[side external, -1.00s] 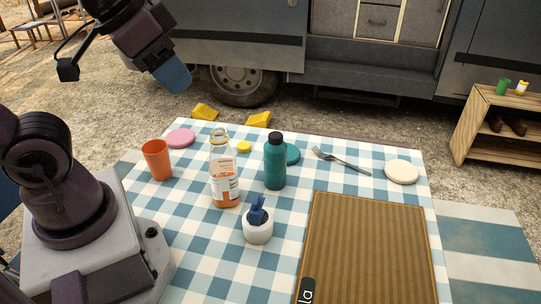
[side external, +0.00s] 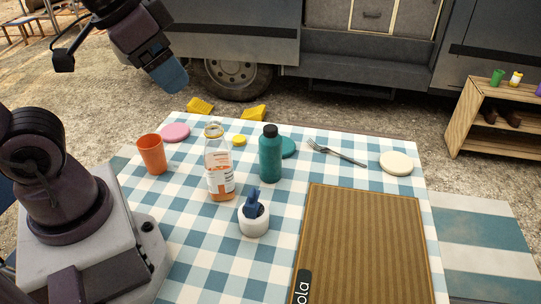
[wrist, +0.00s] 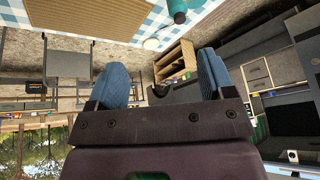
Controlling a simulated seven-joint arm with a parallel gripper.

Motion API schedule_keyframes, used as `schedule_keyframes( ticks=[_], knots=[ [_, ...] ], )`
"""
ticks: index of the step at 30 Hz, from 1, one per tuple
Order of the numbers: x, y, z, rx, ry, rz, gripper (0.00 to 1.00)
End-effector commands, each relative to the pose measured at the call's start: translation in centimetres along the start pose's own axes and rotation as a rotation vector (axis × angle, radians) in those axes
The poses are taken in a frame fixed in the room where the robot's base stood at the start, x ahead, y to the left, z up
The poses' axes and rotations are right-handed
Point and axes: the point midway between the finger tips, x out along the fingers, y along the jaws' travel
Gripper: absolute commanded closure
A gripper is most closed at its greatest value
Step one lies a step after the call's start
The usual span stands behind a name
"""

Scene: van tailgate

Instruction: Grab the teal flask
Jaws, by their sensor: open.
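The teal flask (side external: 270,156) with a dark cap stands upright on the checked table, right of a clear bottle with orange contents (side external: 219,170). Part of the flask also shows at the top edge of the wrist view (wrist: 176,8). My gripper (side external: 172,78) is raised at the upper left in the side view, above and well apart from the flask. In the wrist view my gripper's two blue fingers (wrist: 158,82) are spread wide with nothing between them.
An orange cup (side external: 152,154) and a white pot with a blue item (side external: 254,219) stand near the flask. A fork (side external: 336,152), several round discs and a brown ribbed board (side external: 365,245) lie on the table. A wooden shelf (side external: 462,120) stands off to the right.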

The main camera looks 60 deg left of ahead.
Motion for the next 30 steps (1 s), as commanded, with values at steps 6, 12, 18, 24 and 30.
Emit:
schedule_keyframes(
  ticks=[6,12,18,24,30],
  knots=[
    [4.4,-4.3,-0.5,0.402,-0.281,-0.264,0.24],
    [8.8,-8.1,-3.4,0.955,-0.549,-0.536,0.24],
    [14.4,-8.3,-7.9,1.568,-0.725,-0.758,0.24],
    [20.1,-5.5,-10.8,2.064,-0.769,-0.898,0.24],
    [22.9,-3.7,-11.2,2.266,-0.757,-0.945,0.24]
  ],
)
